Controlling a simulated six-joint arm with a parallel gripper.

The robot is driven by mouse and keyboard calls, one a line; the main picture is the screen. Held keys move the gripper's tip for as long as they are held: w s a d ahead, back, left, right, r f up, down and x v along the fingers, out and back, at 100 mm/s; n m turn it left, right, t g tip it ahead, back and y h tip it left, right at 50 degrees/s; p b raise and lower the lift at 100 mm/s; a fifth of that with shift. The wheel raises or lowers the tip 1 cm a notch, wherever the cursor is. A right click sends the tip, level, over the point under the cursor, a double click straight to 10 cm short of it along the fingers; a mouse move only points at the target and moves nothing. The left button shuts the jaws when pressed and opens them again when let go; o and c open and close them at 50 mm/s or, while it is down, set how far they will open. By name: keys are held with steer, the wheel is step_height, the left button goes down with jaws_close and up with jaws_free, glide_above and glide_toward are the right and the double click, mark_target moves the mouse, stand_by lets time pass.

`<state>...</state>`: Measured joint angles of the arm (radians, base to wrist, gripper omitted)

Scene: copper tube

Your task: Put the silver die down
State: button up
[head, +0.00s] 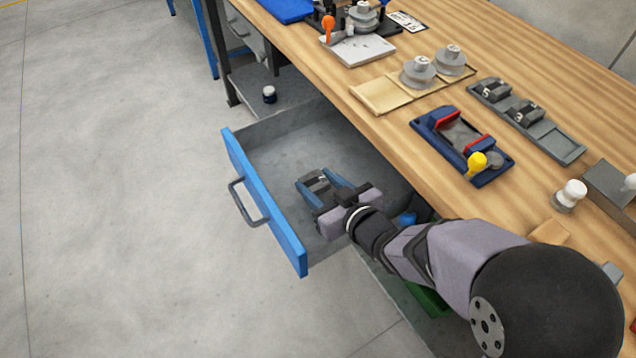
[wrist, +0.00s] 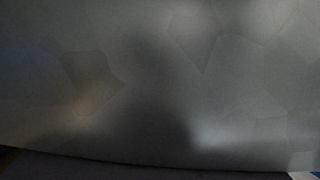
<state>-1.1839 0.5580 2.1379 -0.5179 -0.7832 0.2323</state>
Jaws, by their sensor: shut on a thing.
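The silver die (head: 317,182) is a small grey block between the blue fingers of my gripper (head: 322,188) in the head view. My gripper is shut on it, inside the open drawer (head: 272,154) with the blue front. The die is low over the drawer's grey floor; I cannot tell whether it touches it. The wrist view is filled by a blurred grey metal surface, and neither the fingers nor a clear die outline shows there.
The drawer's blue front (head: 262,200) and side walls surround my gripper. The wooden bench (head: 400,130) overhangs at right. On it are a grey rack (head: 560,148) with dark numbered blocks and a blue fixture (head: 440,128). The drawer floor left of my gripper is bare.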

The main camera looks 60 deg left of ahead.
steer(key=shift+d+f, duration=0.1)
steer(key=shift+f, duration=0.1)
steer(key=o, duration=1.4)
steer(key=shift+d+f, duration=0.1)
steer(key=shift+f, duration=0.1)
steer(key=shift+s+f, duration=0.1)
steer(key=shift+r+p, duration=0.5)
steer(key=shift+d+r, duration=0.25)
steer(key=shift+d, duration=0.05)
steer(key=v, duration=1.1)
steer(key=shift+r+p, duration=0.35)
steer(key=shift+p, duration=0.05)
steer(key=shift+r, duration=0.1)
